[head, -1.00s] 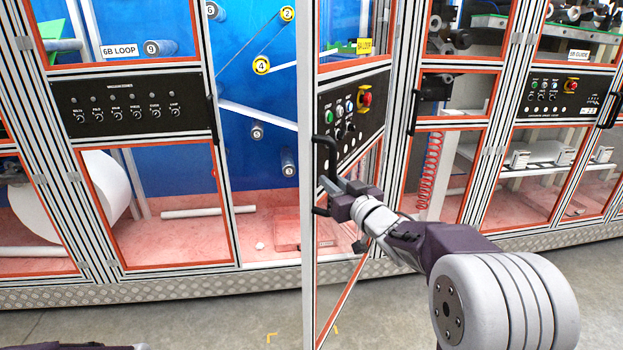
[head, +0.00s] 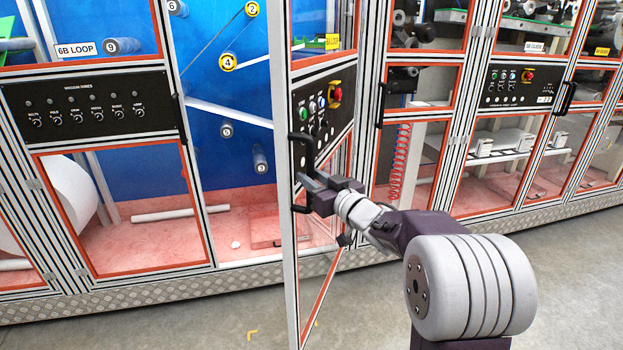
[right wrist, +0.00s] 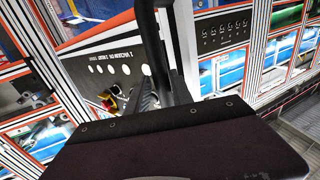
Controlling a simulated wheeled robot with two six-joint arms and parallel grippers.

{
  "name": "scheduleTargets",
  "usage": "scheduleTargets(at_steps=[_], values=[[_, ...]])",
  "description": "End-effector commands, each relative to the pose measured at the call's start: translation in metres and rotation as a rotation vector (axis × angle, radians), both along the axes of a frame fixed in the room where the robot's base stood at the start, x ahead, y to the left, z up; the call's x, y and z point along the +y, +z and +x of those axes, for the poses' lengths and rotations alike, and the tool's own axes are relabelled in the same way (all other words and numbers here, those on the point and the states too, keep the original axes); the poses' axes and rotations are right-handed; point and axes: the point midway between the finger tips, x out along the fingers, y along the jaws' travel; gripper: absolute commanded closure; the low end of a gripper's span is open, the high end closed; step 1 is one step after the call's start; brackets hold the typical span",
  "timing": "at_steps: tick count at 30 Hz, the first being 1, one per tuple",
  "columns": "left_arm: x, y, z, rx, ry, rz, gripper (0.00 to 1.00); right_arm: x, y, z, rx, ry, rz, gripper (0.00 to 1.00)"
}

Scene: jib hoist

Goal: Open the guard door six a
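The guard door (head: 328,150) is a framed panel with a yellow label, partly readable as a LOOP label, and a black control plate. It stands swung out from the machine, leaving a gap at its left. Its black bar handle (head: 296,150) is on the free edge; the handle also shows in the right wrist view (right wrist: 174,65). My right gripper (head: 310,182) is at the lower part of the handle and appears shut around it. In the wrist view the dark gripper body hides part of the grip. My left gripper is not in view.
Inside the opening are rollers (head: 261,160), white web and a pink floor. Fixed panels stand left, with a 6B LOOP sign (head: 75,50), and right, with another control plate (head: 520,87). Bare concrete floor (head: 215,325) lies in front of the machine.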

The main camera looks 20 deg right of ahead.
Motion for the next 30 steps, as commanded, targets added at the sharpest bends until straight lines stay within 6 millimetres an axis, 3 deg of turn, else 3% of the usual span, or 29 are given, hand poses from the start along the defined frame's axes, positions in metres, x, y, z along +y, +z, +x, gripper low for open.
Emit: scheduleTargets(at_steps=[5, 12, 15, 25, 26, 28, 30], values=[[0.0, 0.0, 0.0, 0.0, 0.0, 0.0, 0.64, -0.004, 0.0, -0.014, 0.001, -0.001, -0.001, 0.73], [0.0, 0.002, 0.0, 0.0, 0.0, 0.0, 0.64, -0.017, 0.0, -0.066, 0.0, -0.004, -0.001, 0.73], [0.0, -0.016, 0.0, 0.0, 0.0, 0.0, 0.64, -0.021, -0.006, -0.08, -0.005, -0.003, -0.003, 0.73], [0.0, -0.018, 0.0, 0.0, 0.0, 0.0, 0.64, -0.022, -0.001, -0.088, 0.0, -0.001, 0.001, 0.73], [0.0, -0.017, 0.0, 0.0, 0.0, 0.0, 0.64, -0.022, -0.001, -0.088, 0.0, -0.001, 0.001, 0.76], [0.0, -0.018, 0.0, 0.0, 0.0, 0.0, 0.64, -0.022, -0.005, -0.086, 0.012, -0.008, -0.002, 0.95], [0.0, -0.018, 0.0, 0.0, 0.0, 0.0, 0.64, -0.025, -0.024, -0.077, 0.071, -0.045, -0.017, 1.0]])
